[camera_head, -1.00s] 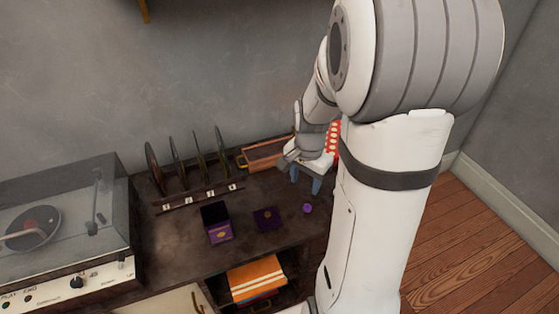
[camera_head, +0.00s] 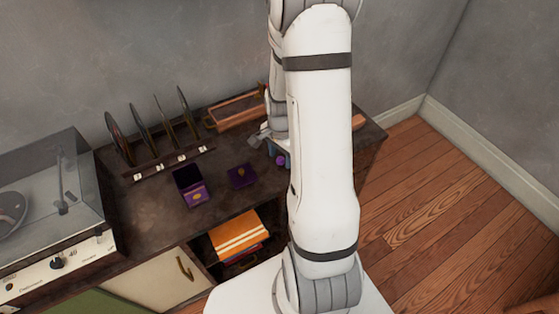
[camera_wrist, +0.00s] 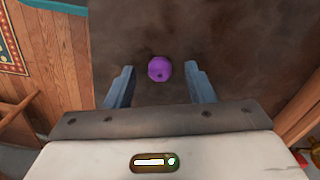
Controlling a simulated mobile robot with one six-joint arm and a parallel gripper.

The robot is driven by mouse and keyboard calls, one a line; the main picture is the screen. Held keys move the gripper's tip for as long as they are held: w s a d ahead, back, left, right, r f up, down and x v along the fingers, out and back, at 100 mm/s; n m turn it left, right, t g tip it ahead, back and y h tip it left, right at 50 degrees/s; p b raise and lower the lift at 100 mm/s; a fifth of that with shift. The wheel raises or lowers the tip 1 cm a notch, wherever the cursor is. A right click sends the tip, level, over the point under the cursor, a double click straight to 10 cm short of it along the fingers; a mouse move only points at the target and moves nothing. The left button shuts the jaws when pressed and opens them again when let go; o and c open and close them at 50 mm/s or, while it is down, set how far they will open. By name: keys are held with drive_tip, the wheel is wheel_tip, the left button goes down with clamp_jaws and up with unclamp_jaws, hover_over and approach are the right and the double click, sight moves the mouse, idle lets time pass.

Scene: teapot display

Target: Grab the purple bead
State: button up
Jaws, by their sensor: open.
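The purple bead (camera_wrist: 160,68) is a small round ball with a dark hole, lying on the dark cabinet top. In the wrist view it is centred between the tips of my gripper (camera_wrist: 160,80), slightly beyond them, with a gap on both sides. My gripper is open and holds nothing. In the head view the bead (camera_head: 280,160) shows just beside my gripper's blue finger, left of my arm. My arm hides most of the gripper there.
An open purple box (camera_head: 192,188) and a flat purple piece (camera_head: 242,175) lie left of the bead. A record rack (camera_head: 160,167), a wooden tray (camera_head: 236,112) and a turntable (camera_head: 50,215) stand further left and behind. Orange items (camera_head: 238,233) fill a lower shelf.

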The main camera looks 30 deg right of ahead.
drive_tip(key=c, duration=1.1)
drive_tip(key=shift+o, duration=0.2)
drive_tip(key=shift+r, duration=0.15)
